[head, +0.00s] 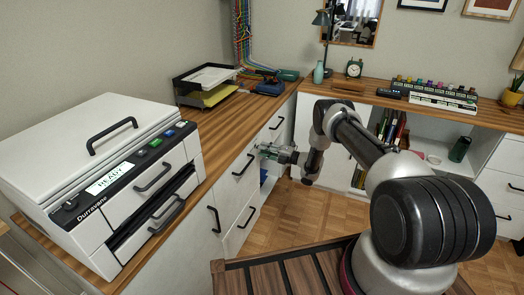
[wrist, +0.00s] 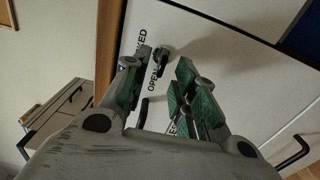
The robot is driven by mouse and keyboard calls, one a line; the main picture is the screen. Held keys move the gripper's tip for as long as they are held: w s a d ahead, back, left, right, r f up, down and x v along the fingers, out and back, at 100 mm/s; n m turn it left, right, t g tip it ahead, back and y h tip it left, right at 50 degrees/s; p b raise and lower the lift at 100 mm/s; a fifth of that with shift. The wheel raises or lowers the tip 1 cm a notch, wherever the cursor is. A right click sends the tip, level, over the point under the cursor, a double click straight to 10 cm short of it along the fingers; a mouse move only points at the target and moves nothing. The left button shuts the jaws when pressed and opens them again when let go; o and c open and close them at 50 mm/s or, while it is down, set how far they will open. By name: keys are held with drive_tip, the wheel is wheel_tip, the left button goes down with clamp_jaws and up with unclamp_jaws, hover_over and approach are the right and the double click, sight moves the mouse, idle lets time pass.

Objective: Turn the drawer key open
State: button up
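My gripper (head: 267,150) is at the white front of the desk drawer unit (head: 240,160), below the wooden top. In the wrist view my gripper (wrist: 165,59) is open, its two green-padded fingers apart. A small dark grey key (wrist: 161,56) in the drawer front shows between the fingertips, closer to the left one. I cannot tell whether a finger touches it. Black lettering beside it reads OPEN (wrist: 153,80) and, partly hidden, a word ending in KED (wrist: 142,42). In the head view the key is hidden or too small to tell.
A white printer (head: 110,180) stands on the wooden worktop at left. Black drawer handles (head: 243,166) stick out from the fronts close to my gripper; one handle (wrist: 290,153) shows at lower right in the wrist view. The parquet floor (head: 290,207) beside the drawers is clear.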

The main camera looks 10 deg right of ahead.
drive_tip(key=v, duration=1)
drive_tip(key=shift+s, duration=0.15)
drive_tip(key=shift+d, duration=0.15)
